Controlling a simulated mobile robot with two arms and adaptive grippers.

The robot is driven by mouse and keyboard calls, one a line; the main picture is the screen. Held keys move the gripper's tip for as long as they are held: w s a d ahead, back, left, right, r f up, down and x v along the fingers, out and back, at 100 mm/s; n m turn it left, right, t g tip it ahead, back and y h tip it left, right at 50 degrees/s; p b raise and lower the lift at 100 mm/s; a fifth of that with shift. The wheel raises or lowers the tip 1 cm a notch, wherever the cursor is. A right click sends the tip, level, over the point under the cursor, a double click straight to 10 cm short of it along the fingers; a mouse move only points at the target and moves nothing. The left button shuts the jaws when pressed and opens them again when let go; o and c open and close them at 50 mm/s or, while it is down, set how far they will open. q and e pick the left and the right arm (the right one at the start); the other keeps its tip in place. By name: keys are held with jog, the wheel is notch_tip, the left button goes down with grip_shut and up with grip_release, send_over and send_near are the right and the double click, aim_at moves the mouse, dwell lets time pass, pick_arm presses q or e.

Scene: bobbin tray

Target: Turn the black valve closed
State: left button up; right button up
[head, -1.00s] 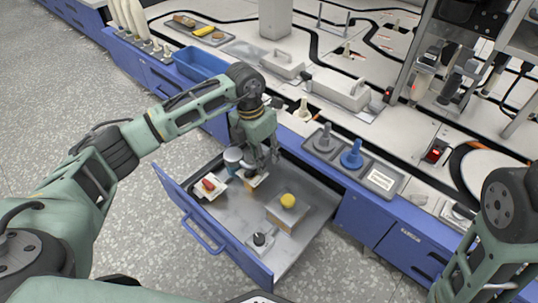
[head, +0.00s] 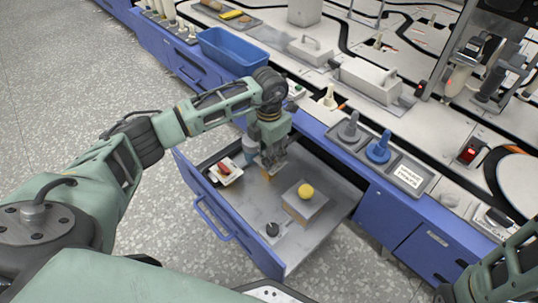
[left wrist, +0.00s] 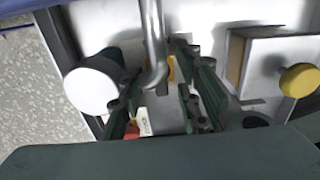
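The black valve (head: 272,229) is a small dark knob on a pale base on the floor of the open drawer (head: 240,207), near its front. My left gripper (head: 269,172) points down into the back of the drawer, behind and apart from the black valve. In the left wrist view its fingers (left wrist: 160,100) are spread, with a bent metal rod between them in the picture; I cannot tell whether they touch it. A dark shape at lower right there, partly hidden, may be the valve. My right gripper is only partly visible at the lower right (head: 500,275); its fingers are unclear.
A yellow knob (head: 305,191) sits on a box right of my left gripper. A red item (head: 224,168) on a white piece lies left. A white-topped cylinder (left wrist: 92,90) stands beside the fingers. Blue bin (head: 232,50) and grey tray (head: 408,176) are on the counter.

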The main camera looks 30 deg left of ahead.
pick_arm(q)
jog(key=shift+c, duration=0.4)
grip_shut()
